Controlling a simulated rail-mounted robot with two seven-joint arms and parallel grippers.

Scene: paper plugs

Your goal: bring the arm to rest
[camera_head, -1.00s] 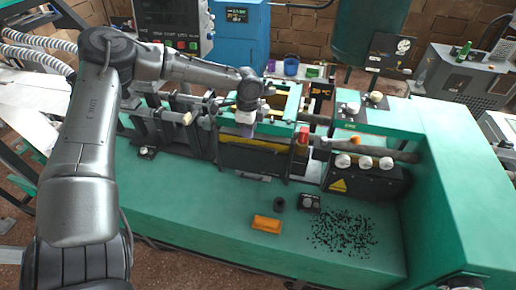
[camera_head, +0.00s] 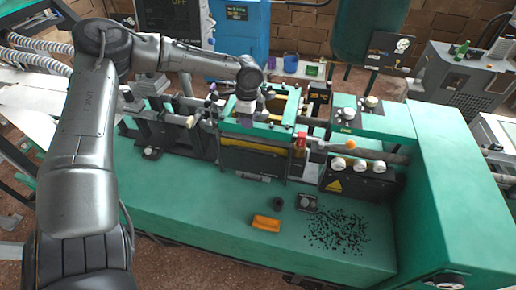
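My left arm comes in from the left and reaches over the green machine (camera_head: 190,205). My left gripper (camera_head: 246,108) hangs pointing down above the machine's open middle section, near its green frame (camera_head: 262,131). Its fingertips are small and partly lost against the machine, so I cannot tell whether they are open or shut. I see nothing clearly held in it. My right gripper is not in view.
An orange box (camera_head: 266,222), a small black ring (camera_head: 278,203) and scattered black pellets (camera_head: 338,232) lie on the machine's front ledge. A red cap (camera_head: 300,138) stands right of my gripper. The ledge's left part is clear. Blue and purple cups (camera_head: 291,62) stand behind.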

